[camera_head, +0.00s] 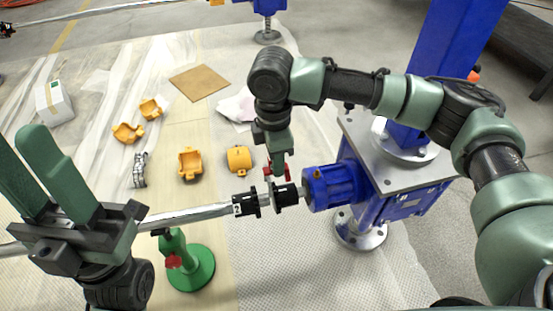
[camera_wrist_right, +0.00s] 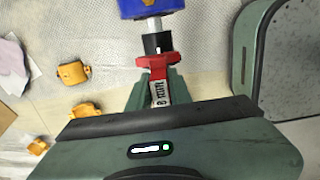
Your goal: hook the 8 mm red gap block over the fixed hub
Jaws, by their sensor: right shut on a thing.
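The red gap block (camera_wrist_right: 155,65) is held between the fingertips of my right gripper (camera_wrist_right: 155,80), with a printed label strip below its red end. In the head view only small red parts of the block (camera_head: 267,171) show beside the fingers. The right gripper (camera_head: 277,175) points down at the shaft line, shut on the block. The black hub on the blue gearbox side (camera_head: 287,195) is just below it; in the wrist view the black hub (camera_wrist_right: 156,43) borders the block, and I cannot tell whether they touch. My left gripper (camera_head: 45,175) is open and empty at the left.
A second black hub (camera_head: 245,204) ends the long silver shaft (camera_head: 190,215). A blue gearbox (camera_head: 333,187) is on the right. A green screw jack stand (camera_head: 190,265) with a red part supports the shaft. Orange covers (camera_head: 190,163) lie on the floor behind.

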